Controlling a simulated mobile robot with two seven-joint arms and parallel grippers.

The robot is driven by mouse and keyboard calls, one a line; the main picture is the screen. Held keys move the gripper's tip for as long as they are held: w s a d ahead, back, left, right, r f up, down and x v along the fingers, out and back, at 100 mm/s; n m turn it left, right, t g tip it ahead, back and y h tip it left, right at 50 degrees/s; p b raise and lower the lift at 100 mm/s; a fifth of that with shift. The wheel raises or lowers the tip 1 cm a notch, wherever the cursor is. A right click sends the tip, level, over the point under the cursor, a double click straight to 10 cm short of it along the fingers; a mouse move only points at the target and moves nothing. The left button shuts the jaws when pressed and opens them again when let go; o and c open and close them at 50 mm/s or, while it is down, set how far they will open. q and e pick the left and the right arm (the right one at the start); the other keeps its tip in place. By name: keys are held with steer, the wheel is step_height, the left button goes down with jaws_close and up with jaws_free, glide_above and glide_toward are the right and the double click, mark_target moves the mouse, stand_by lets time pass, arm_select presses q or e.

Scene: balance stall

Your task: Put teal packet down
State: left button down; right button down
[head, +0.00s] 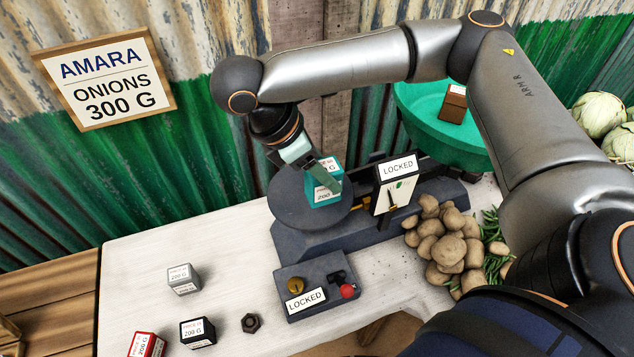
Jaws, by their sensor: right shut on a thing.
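The teal packet (321,198), with a white 200 g label, is at the dark round pan (283,212) on the left side of the balance. My right gripper (322,177) is shut on the packet from above. The packet's base looks to be at or just over the pan; I cannot tell if it touches. The balance (330,232) has a display marked LOCKED (398,168) beside the pan. A green pan (420,122) at the balance's right holds a brown block (453,104). My left gripper is not in view.
A control box (309,283) marked LOCKED, with a brass knob and red lever, stands in front. Grey (183,280), black (198,332) and red (147,346) packets and a dark nut (251,323) lie on the white table (135,265). Potatoes (445,240) are heaped at right.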

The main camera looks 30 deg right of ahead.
steer(key=shift+w+d+f, duration=0.25)
steer(key=shift+w+f, duration=0.4)
steer(key=shift+f, duration=0.75)
steer(key=shift+w+d+f, duration=0.2)
steer(key=shift+w+f, duration=0.45)
steer(key=shift+f, duration=0.75)
steer(key=shift+w+d+f, duration=0.25)
steer(key=shift+w+f, duration=0.4)
steer(key=shift+f, duration=0.75)
steer(key=shift+c, duration=1.2)
jaws_free()
steer(key=shift+f, duration=0.15)
steer(key=v, duration=1.2)
